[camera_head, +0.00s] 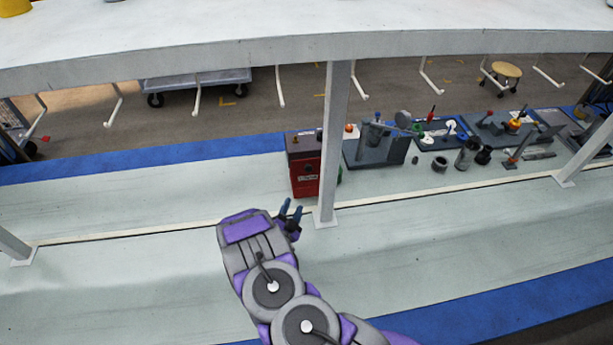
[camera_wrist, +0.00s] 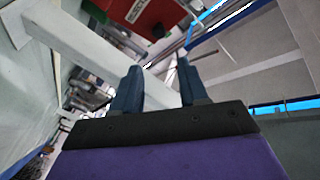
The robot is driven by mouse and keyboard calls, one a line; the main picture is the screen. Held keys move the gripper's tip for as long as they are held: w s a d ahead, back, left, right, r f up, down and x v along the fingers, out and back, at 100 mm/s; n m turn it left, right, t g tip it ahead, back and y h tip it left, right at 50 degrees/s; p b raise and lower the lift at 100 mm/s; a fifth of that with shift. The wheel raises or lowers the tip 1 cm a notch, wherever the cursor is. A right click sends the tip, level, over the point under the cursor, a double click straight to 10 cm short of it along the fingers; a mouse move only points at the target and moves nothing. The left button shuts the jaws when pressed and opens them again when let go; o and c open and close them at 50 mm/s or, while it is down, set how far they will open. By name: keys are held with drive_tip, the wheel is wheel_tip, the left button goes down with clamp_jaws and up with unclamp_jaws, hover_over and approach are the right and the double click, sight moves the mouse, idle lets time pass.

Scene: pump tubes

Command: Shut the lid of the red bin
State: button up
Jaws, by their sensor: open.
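The red bin (camera_head: 306,182) stands on the pale bench strip just left of a white post, with a small label on its red front. Its upper part (camera_head: 303,147) is dark; I cannot tell the lid's angle from here. My gripper (camera_head: 291,213) is in front of the bin and slightly below it in the head view, apart from it. In the wrist view my gripper (camera_wrist: 157,84) has two blue fingers spread apart with nothing between them. The red bin (camera_wrist: 148,14) shows at the top of that view, beyond the fingers, partly cut off.
The white post (camera_head: 334,140) stands right beside the bin and gripper. A grey pump fixture (camera_head: 378,144) and several small parts lie to the right. A white beam (camera_head: 300,45) crosses above. The strip left of the bin (camera_head: 150,195) is clear.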

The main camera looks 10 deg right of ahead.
sight(308, 170)
drive_tip(key=x, duration=0.5)
drive_tip(key=b+x, duration=0.1)
drive_tip(key=x, duration=1.1)
drive_tip(key=shift+w+d+f+b, duration=0.1)
drive_tip(key=shift+d+b, duration=0.2)
drive_tip(key=shift+d, duration=0.15)
drive_tip(key=shift+a, duration=0.2)
drive_tip(key=shift+d, duration=0.15)
clamp_jaws()
